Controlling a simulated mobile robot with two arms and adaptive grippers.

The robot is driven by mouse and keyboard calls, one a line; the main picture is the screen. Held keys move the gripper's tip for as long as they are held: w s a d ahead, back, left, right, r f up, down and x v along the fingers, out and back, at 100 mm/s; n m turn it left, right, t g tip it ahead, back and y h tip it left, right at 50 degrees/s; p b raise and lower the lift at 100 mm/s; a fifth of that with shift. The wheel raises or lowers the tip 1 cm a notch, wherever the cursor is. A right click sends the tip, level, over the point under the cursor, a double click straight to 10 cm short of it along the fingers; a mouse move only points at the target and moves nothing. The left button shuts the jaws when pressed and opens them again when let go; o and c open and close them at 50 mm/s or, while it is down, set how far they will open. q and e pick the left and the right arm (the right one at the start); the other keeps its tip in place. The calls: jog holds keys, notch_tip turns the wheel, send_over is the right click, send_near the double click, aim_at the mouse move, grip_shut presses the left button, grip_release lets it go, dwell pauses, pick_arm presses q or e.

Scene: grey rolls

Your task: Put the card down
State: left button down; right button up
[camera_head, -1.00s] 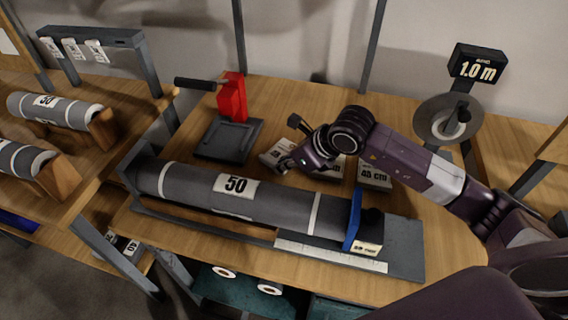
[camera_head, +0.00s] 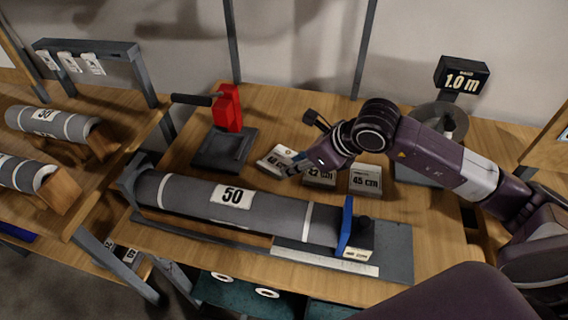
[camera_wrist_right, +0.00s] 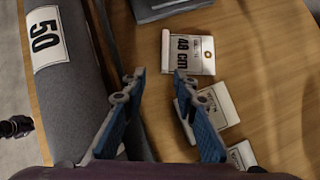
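The card (camera_head: 275,161) marked 48 cm lies on the wooden bench, left of a 42 cm card (camera_head: 320,178) and a 45 cm card (camera_head: 366,181). In the right wrist view the 48 cm card (camera_wrist_right: 188,52) lies just beyond my fingertips. My right gripper (camera_wrist_right: 158,78) is open, with a clear gap and nothing between its blue-padded fingers. In the head view my right gripper (camera_head: 300,166) is just right of that card, close above the bench; whether it touches the card I cannot tell. My left gripper is not in view.
A grey roll (camera_head: 225,203) marked 50 lies in a cradle in front of the cards, with a blue stop (camera_head: 345,228) at its right end. A red lever press (camera_head: 229,108) stands behind left. A 1.0 m sign (camera_head: 462,76) stands at the back right.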

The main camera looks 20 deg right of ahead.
jog(key=shift+v, duration=1.7)
jog(key=shift+r+p, duration=0.1)
jog(key=shift+p, duration=0.25)
